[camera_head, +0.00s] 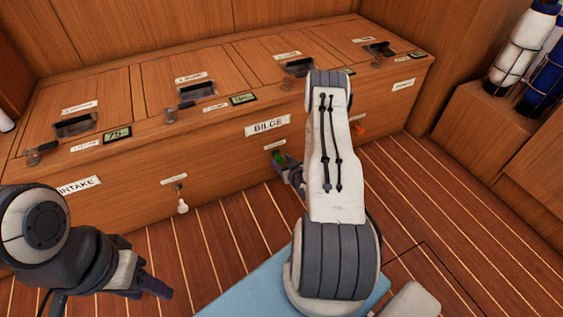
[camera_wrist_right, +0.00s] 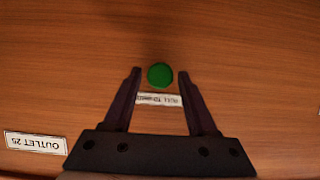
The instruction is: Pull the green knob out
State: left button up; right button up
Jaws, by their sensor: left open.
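The green knob (camera_head: 278,156) sits on the front of the wooden bench, below the BILGE label, partly hidden by my right gripper. In the right wrist view the knob (camera_wrist_right: 160,75) is round and lies between and just beyond the two fingertips. A small label (camera_wrist_right: 159,99) is beside it. My right gripper (camera_wrist_right: 158,76) is open, with a visible gap between each finger and the knob. In the head view it is mostly hidden behind my arm. My left gripper (camera_head: 150,280) is open and empty at the lower left, away from the bench front.
A white knob (camera_head: 183,206) hangs on the bench front at left, and an orange one (camera_head: 360,129) is at right. The bench top has several recessed latches and small displays. Bottles (camera_head: 520,50) stand in racks at right. The striped floor (camera_head: 440,200) is clear.

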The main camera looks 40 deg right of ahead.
grip_shut()
dwell(1.2)
